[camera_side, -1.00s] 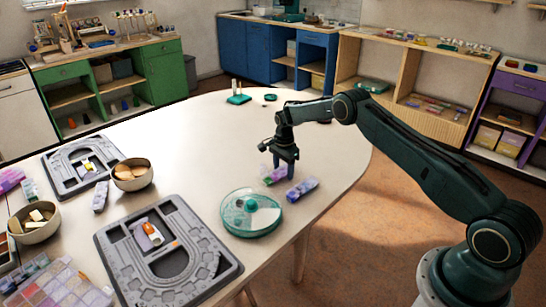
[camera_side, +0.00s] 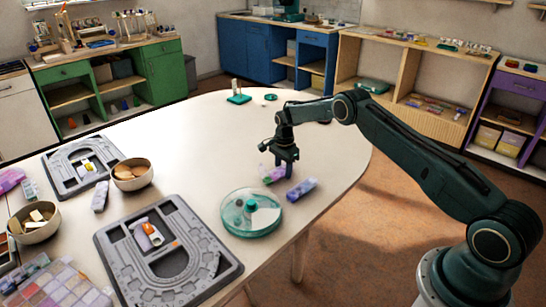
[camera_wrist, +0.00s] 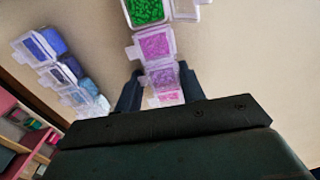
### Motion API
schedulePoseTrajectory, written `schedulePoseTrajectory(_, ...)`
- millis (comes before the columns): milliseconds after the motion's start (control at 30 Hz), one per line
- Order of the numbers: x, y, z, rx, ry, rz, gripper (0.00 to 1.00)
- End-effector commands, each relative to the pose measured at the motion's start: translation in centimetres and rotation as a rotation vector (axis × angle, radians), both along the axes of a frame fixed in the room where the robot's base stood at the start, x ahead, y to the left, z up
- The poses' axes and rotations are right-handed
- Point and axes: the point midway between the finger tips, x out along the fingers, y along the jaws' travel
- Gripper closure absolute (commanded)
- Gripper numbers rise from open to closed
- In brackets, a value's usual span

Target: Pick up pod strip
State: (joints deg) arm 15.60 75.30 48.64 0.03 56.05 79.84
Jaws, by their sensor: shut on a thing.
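A pod strip (camera_side: 272,176) of clear boxes with pink, purple and green beads is at the table's right part, under my gripper (camera_side: 283,173). In the wrist view the strip (camera_wrist: 156,46) runs up between the two fingers of my gripper (camera_wrist: 160,76), with green beads at the far end and pink near the palm. The fingers are shut on its sides. It looks to be at table level; I cannot tell if it touches the table. A second pod strip (camera_side: 301,188), blue and purple, lies just right of it; it also shows in the wrist view (camera_wrist: 63,72).
A round teal-rimmed dish (camera_side: 250,228) lies in front of the strips. Grey bead boards (camera_side: 112,240), (camera_side: 57,185) and bowls (camera_side: 132,183), (camera_side: 20,236) are further left. A small green stand (camera_side: 238,99) is at the back. The table's right edge is close; the middle is clear.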

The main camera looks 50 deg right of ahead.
Motion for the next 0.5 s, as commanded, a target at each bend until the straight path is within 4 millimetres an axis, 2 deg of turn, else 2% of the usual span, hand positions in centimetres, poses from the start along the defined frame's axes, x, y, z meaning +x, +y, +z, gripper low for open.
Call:
schedulePoseTrajectory(267, 0.1, 0.0, 1.6, 0.0, -0.002, 0.0, 0.83)
schedulePoseTrajectory(500, 0.1, 0.0, 5.1, -0.001, -0.004, 0.0, 0.83)
